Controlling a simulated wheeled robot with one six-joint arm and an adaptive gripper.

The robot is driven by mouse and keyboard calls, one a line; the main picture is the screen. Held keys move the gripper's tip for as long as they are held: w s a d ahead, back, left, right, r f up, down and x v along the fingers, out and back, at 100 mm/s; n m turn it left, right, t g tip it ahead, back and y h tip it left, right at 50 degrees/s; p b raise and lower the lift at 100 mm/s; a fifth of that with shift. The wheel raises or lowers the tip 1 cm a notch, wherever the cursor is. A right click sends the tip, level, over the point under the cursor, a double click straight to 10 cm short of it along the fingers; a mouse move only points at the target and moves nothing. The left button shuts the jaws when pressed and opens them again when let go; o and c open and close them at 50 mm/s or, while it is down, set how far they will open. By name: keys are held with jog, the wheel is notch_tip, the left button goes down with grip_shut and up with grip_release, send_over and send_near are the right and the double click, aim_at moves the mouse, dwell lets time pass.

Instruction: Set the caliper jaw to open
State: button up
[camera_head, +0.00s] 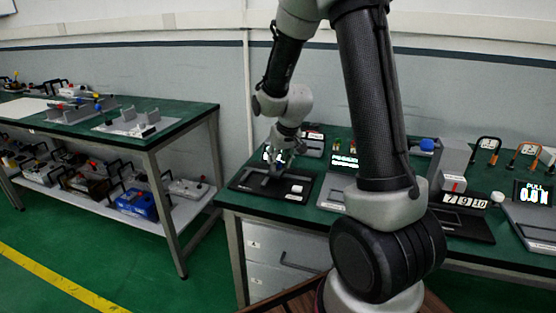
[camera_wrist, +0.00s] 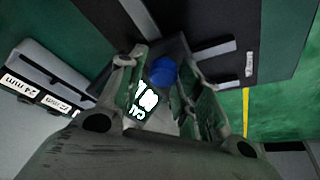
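The caliper station is a dark base plate (camera_head: 245,182) at the left end of the right-hand bench, with a grey bar and a small white block (camera_head: 297,188) on it. Its lit display (camera_head: 272,154) is partly hidden behind my gripper (camera_head: 281,160), which is low over the plate. In the wrist view my gripper (camera_wrist: 163,72) has its two fingers apart. A blue knob (camera_wrist: 163,70) shows between the fingertips; I cannot tell whether they touch it. The lit display (camera_wrist: 144,102) also shows between the fingers. The caliper jaw itself is not clear.
Grey blocks labelled in mm (camera_wrist: 22,87) lie left in the wrist view. Right of the caliper stand another lit station (camera_head: 345,160), a grey block station (camera_head: 452,162) and a pull gauge (camera_head: 533,193). A second bench (camera_head: 185,112) stands left, with open green floor before it.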

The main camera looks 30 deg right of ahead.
jog(key=shift+o, duration=0.8)
jog(key=shift+r, duration=0.2)
jog(key=v, duration=1.1)
jog(key=shift+s+r, duration=0.2)
jog(key=shift+r, duration=0.05)
